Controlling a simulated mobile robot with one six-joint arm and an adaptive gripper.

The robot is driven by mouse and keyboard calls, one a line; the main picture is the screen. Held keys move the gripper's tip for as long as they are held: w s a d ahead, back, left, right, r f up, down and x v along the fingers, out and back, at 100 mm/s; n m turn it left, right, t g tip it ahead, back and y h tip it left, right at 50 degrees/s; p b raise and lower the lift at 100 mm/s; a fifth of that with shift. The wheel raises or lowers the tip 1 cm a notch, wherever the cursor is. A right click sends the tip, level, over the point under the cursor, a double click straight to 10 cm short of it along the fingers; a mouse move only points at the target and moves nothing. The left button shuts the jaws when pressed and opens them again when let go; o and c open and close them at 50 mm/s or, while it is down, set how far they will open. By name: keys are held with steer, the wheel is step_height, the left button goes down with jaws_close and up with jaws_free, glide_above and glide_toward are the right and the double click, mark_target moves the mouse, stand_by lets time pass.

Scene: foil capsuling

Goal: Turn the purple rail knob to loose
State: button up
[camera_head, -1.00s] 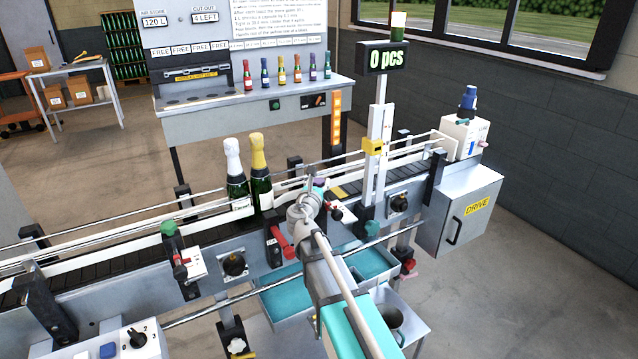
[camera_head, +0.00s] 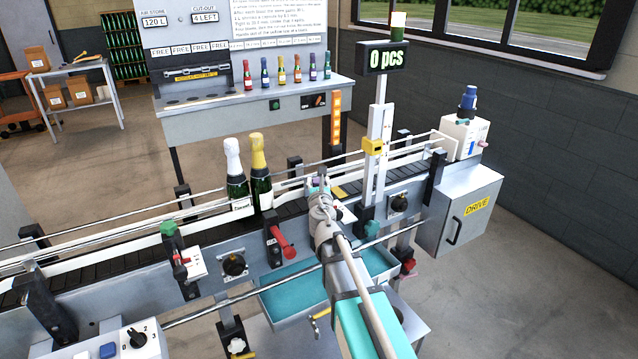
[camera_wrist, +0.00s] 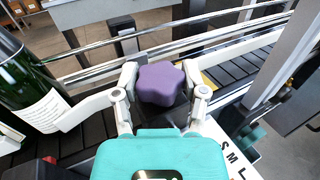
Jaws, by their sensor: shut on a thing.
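The purple rail knob (camera_wrist: 160,83) is a lobed knob seen from above in the wrist view. My gripper (camera_wrist: 162,88) has its two fingers on either side of the knob, shut on it. In the head view, my gripper (camera_head: 318,188) is at the conveyor's near rail, and only a small bit of the purple knob (camera_head: 317,181) shows. Which way the knob is set cannot be told. A white plate with the letters S, M, L (camera_wrist: 240,155) lies to the right of my gripper in the wrist view.
Two bottles, one white-topped (camera_head: 235,175) and one gold-topped (camera_head: 260,172), stand on the conveyor left of my gripper. A red handle (camera_head: 281,242) juts out nearby. The display post (camera_head: 378,150) stands close on the right. Guide rails run behind the knob.

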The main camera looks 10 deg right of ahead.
steer(key=o, duration=1.2)
steer(key=shift+c, duration=0.2)
steer(key=shift+s, duration=0.1)
steer(key=s+a, duration=0.1)
steer(key=s, duration=0.6)
